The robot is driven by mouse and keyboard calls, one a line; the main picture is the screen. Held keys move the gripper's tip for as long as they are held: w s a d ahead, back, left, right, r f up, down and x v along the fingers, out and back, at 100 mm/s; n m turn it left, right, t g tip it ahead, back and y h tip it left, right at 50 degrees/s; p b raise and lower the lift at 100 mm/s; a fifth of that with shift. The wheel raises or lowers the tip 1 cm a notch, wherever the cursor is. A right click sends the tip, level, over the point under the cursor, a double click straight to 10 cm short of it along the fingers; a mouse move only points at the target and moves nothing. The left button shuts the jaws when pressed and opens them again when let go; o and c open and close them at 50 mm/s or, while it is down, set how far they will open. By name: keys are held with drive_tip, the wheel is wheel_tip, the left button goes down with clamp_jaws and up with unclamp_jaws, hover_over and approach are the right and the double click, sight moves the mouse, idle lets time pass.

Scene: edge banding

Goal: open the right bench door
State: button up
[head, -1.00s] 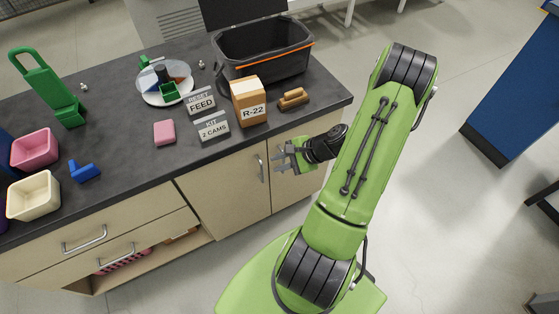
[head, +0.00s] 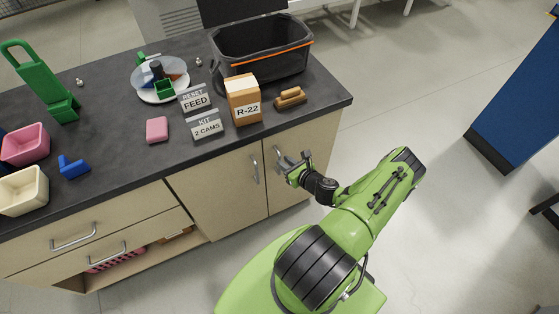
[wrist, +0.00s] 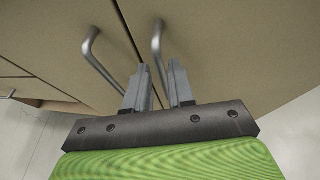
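The right bench door (head: 322,138) is a beige panel under the dark worktop, and it looks shut. Its curved metal handle (wrist: 157,42) shows upright in the wrist view; in the head view my gripper partly covers it. My gripper (head: 284,161) is in front of this door at handle height. In the wrist view its two grey fingers (wrist: 160,70) stand apart, with the lower end of the right handle appearing between them. Whether they touch it, I cannot tell. The left door (head: 215,190) is shut, with its own handle (wrist: 95,58) to the left of my fingers.
The worktop edge (head: 215,148) overhangs just above the doors. On top stand a black bin (head: 262,55), a box marked R-22 (head: 244,105) and a brown brush (head: 290,98). Drawers (head: 85,232) are at left.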

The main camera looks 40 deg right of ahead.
drive_tip(key=x, duration=0.4)
drive_tip(key=shift+b, duration=0.3)
clamp_jaws()
